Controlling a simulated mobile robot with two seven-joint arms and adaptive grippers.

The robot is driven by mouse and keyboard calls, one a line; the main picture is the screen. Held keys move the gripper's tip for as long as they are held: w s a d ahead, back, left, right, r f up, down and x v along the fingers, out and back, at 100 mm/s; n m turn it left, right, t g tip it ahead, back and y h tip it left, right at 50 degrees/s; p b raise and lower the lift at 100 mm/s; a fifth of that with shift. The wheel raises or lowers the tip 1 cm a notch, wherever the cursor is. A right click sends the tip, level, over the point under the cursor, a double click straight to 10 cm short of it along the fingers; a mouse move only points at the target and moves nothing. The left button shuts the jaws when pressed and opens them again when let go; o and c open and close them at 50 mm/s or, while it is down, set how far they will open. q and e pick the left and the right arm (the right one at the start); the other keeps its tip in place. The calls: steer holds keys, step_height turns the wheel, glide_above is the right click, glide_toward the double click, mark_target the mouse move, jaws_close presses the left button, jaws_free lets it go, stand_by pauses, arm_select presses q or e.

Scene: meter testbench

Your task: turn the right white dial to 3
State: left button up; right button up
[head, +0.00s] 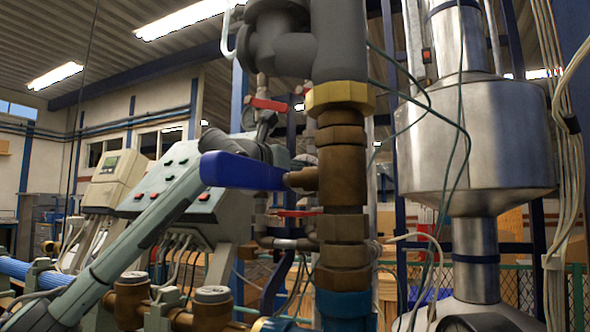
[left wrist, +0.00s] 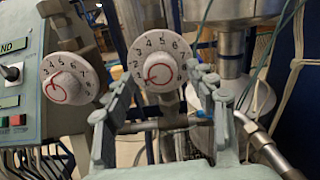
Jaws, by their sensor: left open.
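The right white dial (left wrist: 160,62) faces me in the left wrist view, with printed numbers around its rim and a red marking on its knob. The setting is too small to read surely. The left white dial (left wrist: 71,78) is beside it, also with a red-marked knob. My left gripper (left wrist: 165,84) is open, its two fingers below and either side of the right dial, with nothing held. In the head view my left arm reaches up from the lower left, and its gripper is partly hidden behind a blue lever. I cannot make out the dials there. My right gripper is not in view.
The blue lever (head: 243,172) sticks out left from a thick brown vertical pipe (head: 342,175) in front of the gripper area. A control panel (left wrist: 18,75) stands left of the dials. A large metal cylinder (head: 475,145) and hanging cables (head: 570,160) are at the right.

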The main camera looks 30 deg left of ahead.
arm_select(q)
steer(key=shift+w, duration=0.25)
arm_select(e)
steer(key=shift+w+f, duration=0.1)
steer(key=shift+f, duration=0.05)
arm_select(q)
steer(key=shift+c, duration=0.6)
steer(key=c, duration=1)
steer(key=shift+c, duration=0.2)
